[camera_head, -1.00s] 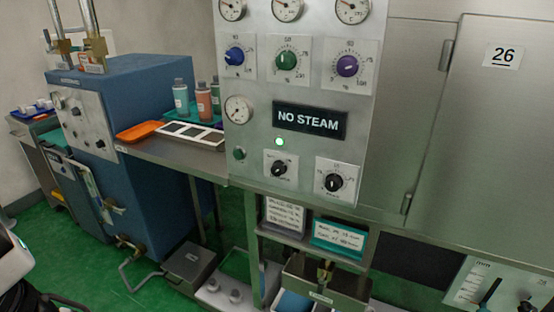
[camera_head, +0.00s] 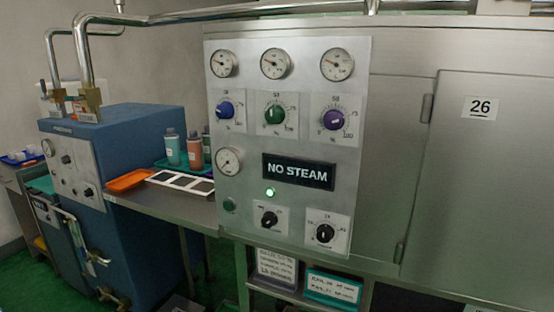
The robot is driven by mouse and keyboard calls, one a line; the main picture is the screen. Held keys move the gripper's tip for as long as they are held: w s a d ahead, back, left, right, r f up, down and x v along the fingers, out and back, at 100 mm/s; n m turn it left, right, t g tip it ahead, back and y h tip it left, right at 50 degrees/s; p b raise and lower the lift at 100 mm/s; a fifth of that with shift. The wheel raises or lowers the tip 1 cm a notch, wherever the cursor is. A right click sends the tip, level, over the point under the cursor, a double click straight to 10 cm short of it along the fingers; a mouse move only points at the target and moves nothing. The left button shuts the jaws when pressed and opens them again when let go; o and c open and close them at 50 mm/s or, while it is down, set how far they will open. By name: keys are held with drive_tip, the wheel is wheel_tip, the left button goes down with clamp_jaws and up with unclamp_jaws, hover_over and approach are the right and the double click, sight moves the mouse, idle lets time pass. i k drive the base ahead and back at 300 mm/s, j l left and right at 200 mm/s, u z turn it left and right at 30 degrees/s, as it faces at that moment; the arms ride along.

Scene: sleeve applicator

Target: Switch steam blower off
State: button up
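A grey metal control panel (camera_head: 240,185) stands upright in the middle of the view. It carries a black "NO STEAM" sign (camera_head: 298,172) and a lit green lamp (camera_head: 270,193). Two black knobs sit low on it, a left one (camera_head: 269,219) and a right one (camera_head: 325,233). Above are a blue knob (camera_head: 225,110), a green knob (camera_head: 274,114) and a purple knob (camera_head: 334,120). I see no label reading steam blower, and the small knob markings are too blurred to read. My gripper is not in view.
A blue machine (camera_head: 150,185) with knobs and metal pipes (camera_head: 84,50) stands at left. A side shelf (camera_head: 190,212) holds an orange tray (camera_head: 128,180) and bottles. Labelled boxes sit below the panel.

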sight(269, 219)
drive_tip(key=l+u, duration=0.45)
drive_tip(key=k+l+u, duration=0.15)
drive_tip(key=u, duration=0.35)
